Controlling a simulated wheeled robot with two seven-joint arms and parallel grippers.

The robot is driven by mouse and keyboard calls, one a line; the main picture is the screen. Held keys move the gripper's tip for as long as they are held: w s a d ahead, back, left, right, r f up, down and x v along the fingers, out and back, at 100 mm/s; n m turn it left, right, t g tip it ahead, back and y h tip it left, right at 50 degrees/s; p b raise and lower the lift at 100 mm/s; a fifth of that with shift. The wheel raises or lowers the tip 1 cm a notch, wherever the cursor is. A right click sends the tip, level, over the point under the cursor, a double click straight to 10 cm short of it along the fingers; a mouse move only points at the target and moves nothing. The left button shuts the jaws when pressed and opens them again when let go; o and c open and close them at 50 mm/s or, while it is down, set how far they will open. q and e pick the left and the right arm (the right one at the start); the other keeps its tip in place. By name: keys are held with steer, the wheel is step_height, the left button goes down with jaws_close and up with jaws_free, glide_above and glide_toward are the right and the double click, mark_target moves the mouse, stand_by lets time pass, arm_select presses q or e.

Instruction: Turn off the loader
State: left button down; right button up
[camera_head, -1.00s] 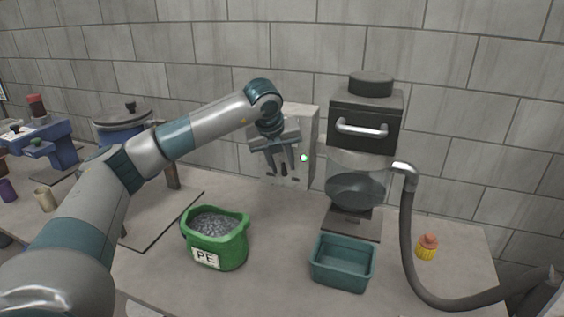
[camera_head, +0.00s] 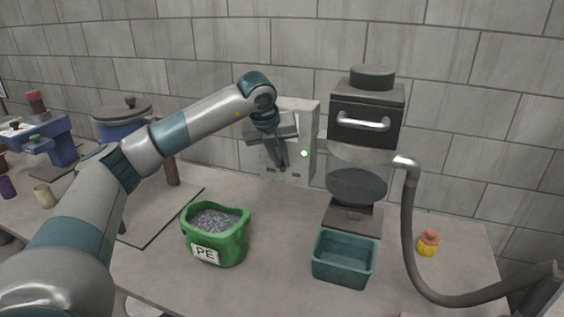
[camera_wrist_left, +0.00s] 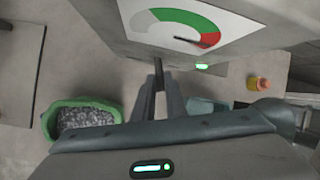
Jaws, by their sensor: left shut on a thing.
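The loader (camera_head: 366,115) stands at the back right, with a black top, a silver handle, a clear chamber and a hose. A pale grey control box (camera_head: 309,130) is beside it with a lit green lamp (camera_head: 304,153). In the left wrist view the box carries a dial (camera_wrist_left: 185,28) with its needle in the red zone, and the lamp (camera_wrist_left: 202,66) shows green. My left gripper (camera_head: 281,166) is at the front of the box, its fingers (camera_wrist_left: 158,80) shut on a small part, probably the switch, which the fingers hide. My right gripper is out of view.
A green PE bag (camera_head: 232,245) of grey pellets stands at the front. A teal bin (camera_head: 342,272) is below the loader. The grey hose (camera_head: 408,235) curves down at right near a small yellow container (camera_head: 427,247). A blue pot (camera_head: 120,130) is at left.

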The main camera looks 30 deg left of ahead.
arm_select(q)
steer(key=a+m+h, duration=0.1)
steer(key=m, duration=0.2)
steer(key=a+m+h, duration=0.1)
steer(key=m, duration=0.1)
steer(key=a+m+g+h, duration=0.1)
steer(key=m, duration=0.2)
steer(key=shift+a+r+m+h, duration=0.1)
steer(key=shift+a+m+h, duration=0.1)
steer(key=shift+m+h, duration=0.1)
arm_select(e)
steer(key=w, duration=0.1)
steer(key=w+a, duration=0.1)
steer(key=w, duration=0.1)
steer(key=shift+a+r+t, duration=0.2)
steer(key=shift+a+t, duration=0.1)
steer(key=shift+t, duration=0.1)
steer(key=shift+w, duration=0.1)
arm_select(q)
steer(key=c, duration=2)
jaws_free()
steer(key=shift+o, duration=1)
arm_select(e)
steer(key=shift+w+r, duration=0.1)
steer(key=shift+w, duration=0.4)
arm_select(q)
steer(key=shift+s, duration=0.1)
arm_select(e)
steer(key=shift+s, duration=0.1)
